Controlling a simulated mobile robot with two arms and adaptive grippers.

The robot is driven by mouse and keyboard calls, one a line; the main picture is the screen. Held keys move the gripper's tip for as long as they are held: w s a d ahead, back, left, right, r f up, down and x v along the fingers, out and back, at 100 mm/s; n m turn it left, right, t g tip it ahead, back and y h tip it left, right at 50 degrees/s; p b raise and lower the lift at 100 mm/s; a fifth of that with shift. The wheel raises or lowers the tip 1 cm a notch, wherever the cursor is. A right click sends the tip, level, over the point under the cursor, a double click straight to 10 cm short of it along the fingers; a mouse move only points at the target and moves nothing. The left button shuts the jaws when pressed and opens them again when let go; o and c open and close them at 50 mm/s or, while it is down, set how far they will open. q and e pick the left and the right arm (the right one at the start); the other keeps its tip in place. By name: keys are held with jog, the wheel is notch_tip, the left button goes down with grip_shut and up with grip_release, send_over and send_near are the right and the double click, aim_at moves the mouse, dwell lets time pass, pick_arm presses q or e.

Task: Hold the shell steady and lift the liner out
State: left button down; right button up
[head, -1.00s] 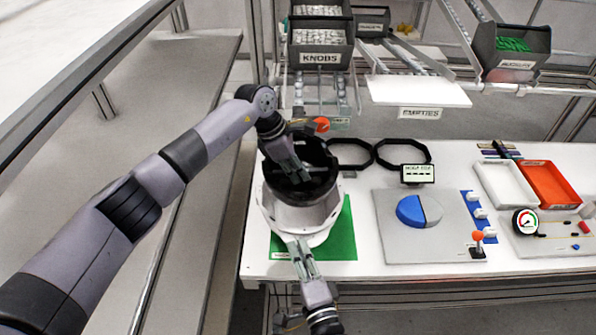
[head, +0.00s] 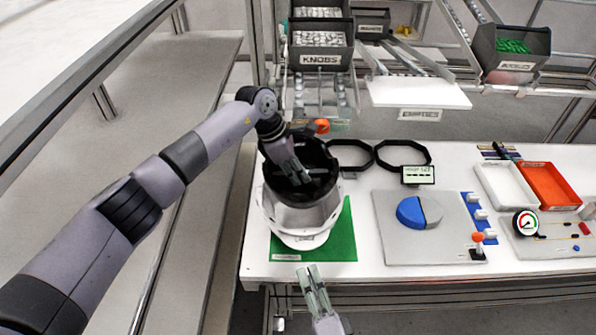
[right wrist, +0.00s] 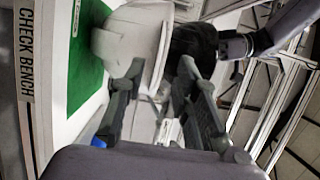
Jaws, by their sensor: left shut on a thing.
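The white helmet shell (head: 298,222) sits on the green mat (head: 342,240). The black liner (head: 322,190) stands up out of the shell's top. In the right wrist view the liner (right wrist: 190,42) shows beyond the shell (right wrist: 146,36); whether its lower part is still inside the shell is hidden. My left gripper (head: 298,177) reaches into the liner and is shut on it. My right gripper (head: 311,270) is near the table's front edge, in front of the shell and apart from it. Its fingers (right wrist: 160,66) are spread with nothing between them.
Two black rings (head: 403,142) lie behind the shell. A grey plate with a blue and grey disc (head: 411,212) is to the right, with a small display (head: 417,174) behind it. White (head: 484,170) and orange (head: 540,168) trays lie farther right. Bins hang above the back.

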jog(key=v, duration=1.1)
jog(key=shift+s+p, duration=0.3)
jog(key=shift+s, duration=0.05)
jog(key=shift+d, duration=0.1)
